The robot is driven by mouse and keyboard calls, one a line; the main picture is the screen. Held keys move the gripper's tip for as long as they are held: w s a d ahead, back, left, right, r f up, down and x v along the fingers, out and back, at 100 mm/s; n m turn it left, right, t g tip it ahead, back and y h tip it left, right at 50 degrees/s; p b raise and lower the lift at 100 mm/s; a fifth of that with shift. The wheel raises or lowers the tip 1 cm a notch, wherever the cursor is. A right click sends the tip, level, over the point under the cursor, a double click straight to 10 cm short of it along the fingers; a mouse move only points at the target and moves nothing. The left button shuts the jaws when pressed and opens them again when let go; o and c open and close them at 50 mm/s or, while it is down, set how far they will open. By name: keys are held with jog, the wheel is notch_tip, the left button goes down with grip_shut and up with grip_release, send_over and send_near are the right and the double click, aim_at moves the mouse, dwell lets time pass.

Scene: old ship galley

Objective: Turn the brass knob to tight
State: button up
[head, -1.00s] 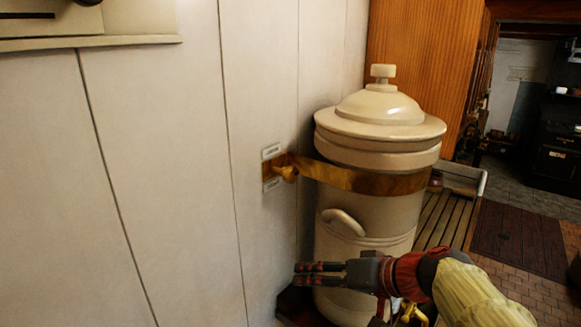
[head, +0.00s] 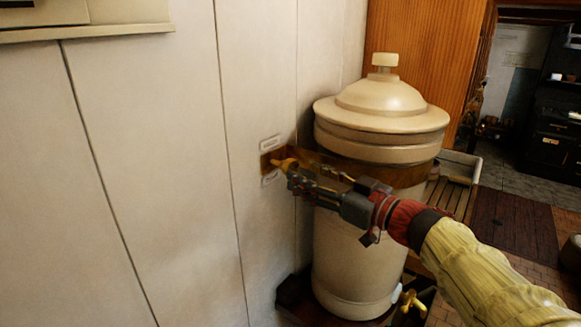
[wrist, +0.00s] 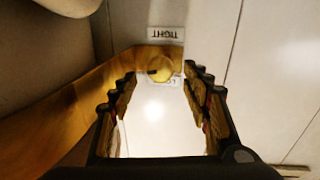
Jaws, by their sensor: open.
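The brass knob (head: 284,163) sits on a brass plate on the white wall panel, at the end of a brass strap (head: 408,188) around a large cream urn (head: 365,250). In the wrist view the knob (wrist: 159,69) is round with a dark mark on its left side. A label reading TIGHT (wrist: 166,33), upside down, is above it; another label (wrist: 173,81) is partly hidden behind it. My gripper (head: 293,178) is open, its fingertips close to the knob. In the wrist view the knob appears between the tips of my gripper (wrist: 160,76); contact cannot be told.
The lidded urn stands just right of the knob, close under my arm. A brass tap (head: 411,300) is low at its front. A wooden slatted rack (head: 452,198) is behind. The wall to the left is bare below a ledge (head: 85,32).

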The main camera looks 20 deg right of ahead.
aim_at(293, 169)
jog(key=p+x, duration=0.1)
jog(key=x, duration=0.5)
jog(key=shift+c, duration=1.2)
jog(key=c, duration=0.9)
